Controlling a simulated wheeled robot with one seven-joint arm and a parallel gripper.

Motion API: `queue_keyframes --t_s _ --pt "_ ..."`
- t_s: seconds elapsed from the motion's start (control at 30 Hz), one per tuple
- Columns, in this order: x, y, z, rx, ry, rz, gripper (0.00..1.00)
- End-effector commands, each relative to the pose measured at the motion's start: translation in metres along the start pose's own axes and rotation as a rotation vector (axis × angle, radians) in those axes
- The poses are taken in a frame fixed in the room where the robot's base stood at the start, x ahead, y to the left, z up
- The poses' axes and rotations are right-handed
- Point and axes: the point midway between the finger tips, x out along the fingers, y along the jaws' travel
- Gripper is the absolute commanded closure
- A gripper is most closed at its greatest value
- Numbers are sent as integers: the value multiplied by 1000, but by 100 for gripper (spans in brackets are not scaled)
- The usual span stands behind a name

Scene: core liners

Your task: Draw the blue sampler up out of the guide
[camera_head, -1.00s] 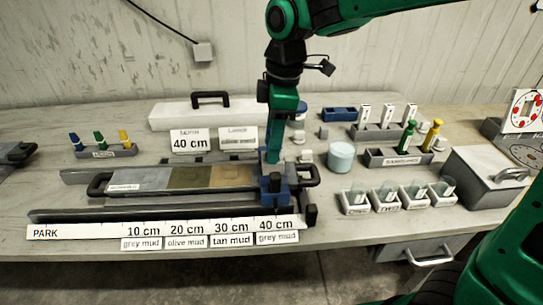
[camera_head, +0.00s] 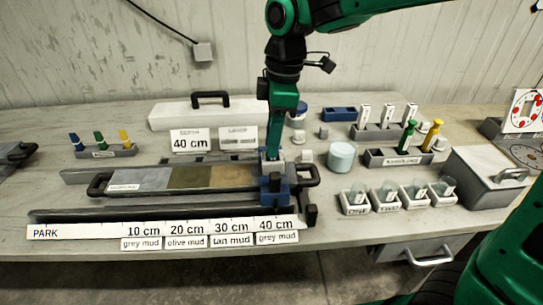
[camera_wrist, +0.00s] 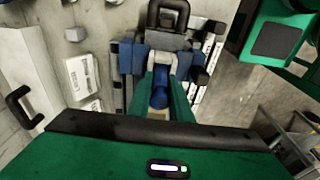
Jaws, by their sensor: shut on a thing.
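The blue guide (camera_head: 277,190) stands across the right end of the core tray at the 40 cm mark. In the wrist view its blue blocks (camera_wrist: 128,60) show beyond my fingers. My gripper (camera_head: 272,157) points down just above the guide. It is shut on the blue sampler (camera_wrist: 159,96), which shows between the green fingers in the wrist view. The head view mostly hides the sampler behind the fingers and guide. I cannot tell how deep its lower end sits.
The core tray (camera_head: 98,186) holds bands of grey, olive and tan mud. A depth card (camera_head: 191,142) reads 40 cm. To the right are a pale blue tub (camera_head: 341,157), a rack with green and yellow samplers (camera_head: 395,160), and several labelled cups (camera_head: 385,200).

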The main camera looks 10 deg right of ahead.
Motion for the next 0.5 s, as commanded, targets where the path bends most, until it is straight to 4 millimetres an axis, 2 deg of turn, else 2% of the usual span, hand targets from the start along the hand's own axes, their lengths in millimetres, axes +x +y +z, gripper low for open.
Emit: queue_keyframes --t_s 0.5 --pt "-22 0 -3 -1 1 1 99"
